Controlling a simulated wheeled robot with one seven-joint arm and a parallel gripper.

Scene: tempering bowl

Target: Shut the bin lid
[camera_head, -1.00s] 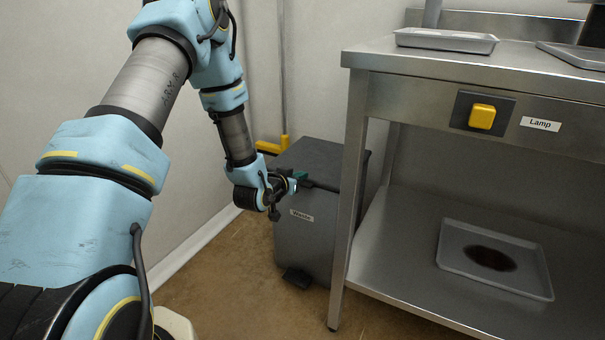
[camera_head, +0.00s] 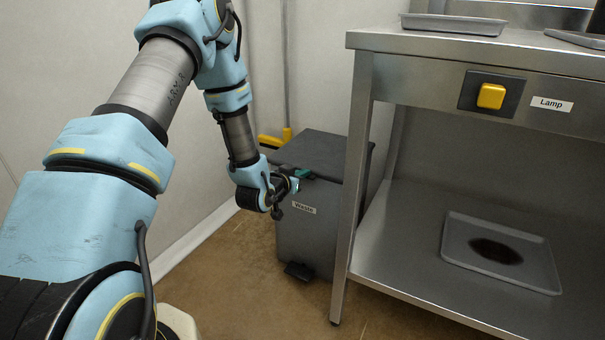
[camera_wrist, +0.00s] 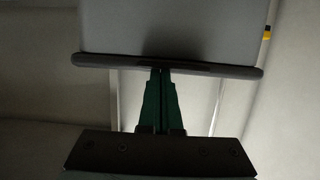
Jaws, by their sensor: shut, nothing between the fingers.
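The grey waste bin (camera_head: 318,228) stands on the floor between the wall and the steel table, with a "Waste" label and a dark pedal at its front. Its dark lid (camera_head: 325,148) lies flat across the top and looks down. My gripper (camera_head: 303,173) is at the lid's near front edge, its green fingers shut and empty. In the wrist view the fingertips (camera_wrist: 160,72) meet the dark rim (camera_wrist: 200,68) below a grey panel. I cannot tell whether they touch it or how tightly the lid sits. My wrist hides part of the front left edge.
The steel table (camera_head: 350,190) stands close to the bin's right side. Its lower shelf holds a stained tray (camera_head: 540,270). A yellow lamp button (camera_head: 491,96) is on its front. A vertical pipe (camera_head: 285,65) with a yellow part (camera_head: 270,141) is behind the bin. Floor in front is clear.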

